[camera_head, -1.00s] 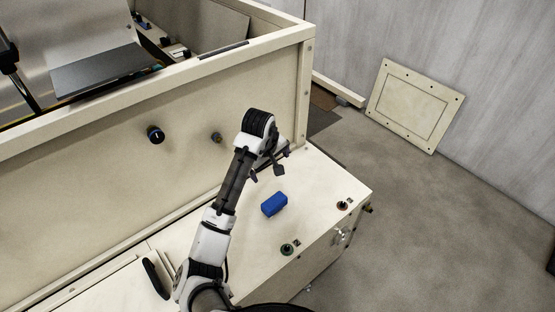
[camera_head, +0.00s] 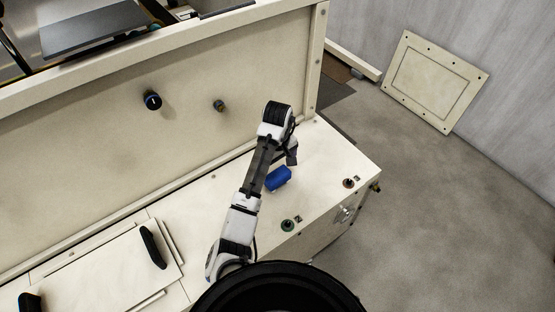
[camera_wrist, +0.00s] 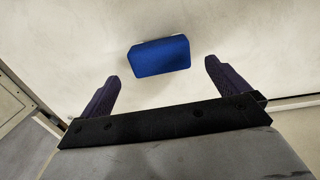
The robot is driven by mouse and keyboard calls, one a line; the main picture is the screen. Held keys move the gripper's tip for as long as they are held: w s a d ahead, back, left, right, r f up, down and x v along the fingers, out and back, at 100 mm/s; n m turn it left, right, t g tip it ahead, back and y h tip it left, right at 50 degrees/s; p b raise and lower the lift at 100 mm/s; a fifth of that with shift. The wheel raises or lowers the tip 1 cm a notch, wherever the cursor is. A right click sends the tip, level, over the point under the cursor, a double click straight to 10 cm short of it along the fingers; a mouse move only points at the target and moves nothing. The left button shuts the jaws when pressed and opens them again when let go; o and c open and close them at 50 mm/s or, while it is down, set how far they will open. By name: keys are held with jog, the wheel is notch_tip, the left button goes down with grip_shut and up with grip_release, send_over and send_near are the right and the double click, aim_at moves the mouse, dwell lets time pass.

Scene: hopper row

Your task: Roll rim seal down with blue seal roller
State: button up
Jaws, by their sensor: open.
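The blue seal roller (camera_head: 279,179) shows as a blue block on the cream bench top (camera_head: 325,160), beside my arm in the head view. In the wrist view the blue block (camera_wrist: 159,56) lies ahead of my gripper (camera_wrist: 162,78), centred between the two dark purple fingers and a little beyond their tips. The fingers are spread wide and do not touch it. In the head view my gripper (camera_head: 290,158) is near the block, with its fingers mostly hidden. I cannot make out a rim seal for certain.
Two knobs, a green-based one (camera_head: 288,225) and a red-based one (camera_head: 348,183), stand on the bench top. A panel with a black handle (camera_head: 153,247) lies at left. A dark knob (camera_head: 152,100) projects from the upright cream wall (camera_head: 70,150). A framed plate (camera_head: 436,80) leans at right.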

aim_at(277, 174)
notch_tip(277, 174, down, 4)
jog(key=shift+r+b, duration=0.25)
jog(key=shift+b, duration=0.15)
jog(key=shift+f+p, duration=0.35)
jog(key=shift+f, duration=0.95)
jog(key=c, duration=0.9)
jog(key=o, duration=0.7)
jog(key=shift+r+p, duration=0.25)
jog(key=shift+p, duration=0.35)
jog(key=c, duration=0.8)
